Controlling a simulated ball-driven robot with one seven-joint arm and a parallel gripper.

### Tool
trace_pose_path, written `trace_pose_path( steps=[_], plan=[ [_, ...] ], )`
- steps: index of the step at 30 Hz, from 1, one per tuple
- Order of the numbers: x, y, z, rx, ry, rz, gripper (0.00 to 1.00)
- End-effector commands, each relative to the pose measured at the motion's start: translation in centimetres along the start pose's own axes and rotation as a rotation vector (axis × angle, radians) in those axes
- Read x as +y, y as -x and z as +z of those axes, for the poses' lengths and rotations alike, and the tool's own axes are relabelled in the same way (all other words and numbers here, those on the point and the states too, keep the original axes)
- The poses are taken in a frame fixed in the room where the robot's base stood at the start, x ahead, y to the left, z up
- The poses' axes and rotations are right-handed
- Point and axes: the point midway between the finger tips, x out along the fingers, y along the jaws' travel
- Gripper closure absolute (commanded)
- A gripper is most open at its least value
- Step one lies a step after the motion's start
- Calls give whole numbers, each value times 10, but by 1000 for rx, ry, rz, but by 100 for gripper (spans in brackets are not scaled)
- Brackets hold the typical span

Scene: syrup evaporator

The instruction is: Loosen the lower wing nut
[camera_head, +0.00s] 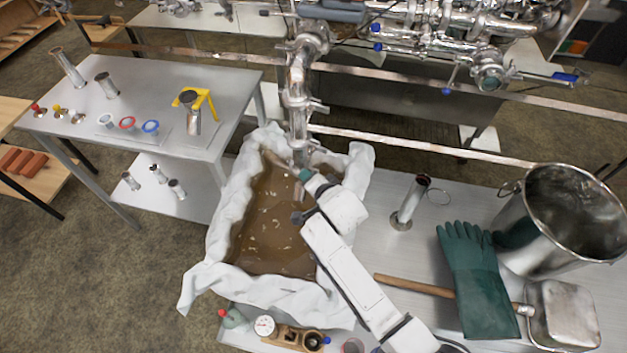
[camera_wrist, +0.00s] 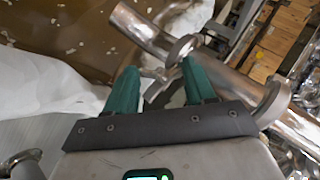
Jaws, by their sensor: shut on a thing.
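A vertical steel pipe (camera_head: 297,92) with clamps hangs down over the cloth-lined basin in the head view. My gripper (camera_head: 302,174) is at the pipe's lower end, just above the brown liquid. In the wrist view the green fingers of my gripper (camera_wrist: 160,77) are closed around a small metal piece, which looks like the lower wing nut (camera_wrist: 155,74). It sits beside the clamp ring (camera_wrist: 183,48) on the pipe, whose open end (camera_wrist: 130,22) points up and left. The nut's exact turn is partly hidden by the fingers. In the head view the nut is too small to make out.
A white cloth (camera_head: 213,245) lines the basin of brown liquid (camera_head: 268,228) below. To the right are a green glove (camera_head: 474,275), a wooden-handled tool (camera_head: 415,286), and a large steel pot (camera_head: 530,245). A side table (camera_head: 160,85) with fittings stands left.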

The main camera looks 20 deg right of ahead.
Motion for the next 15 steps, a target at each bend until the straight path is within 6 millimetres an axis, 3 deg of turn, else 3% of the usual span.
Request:
trace_pose_path(
  steps=[15],
  plan=[
    [-3,0,0,0,102,171,76]
  ],
)
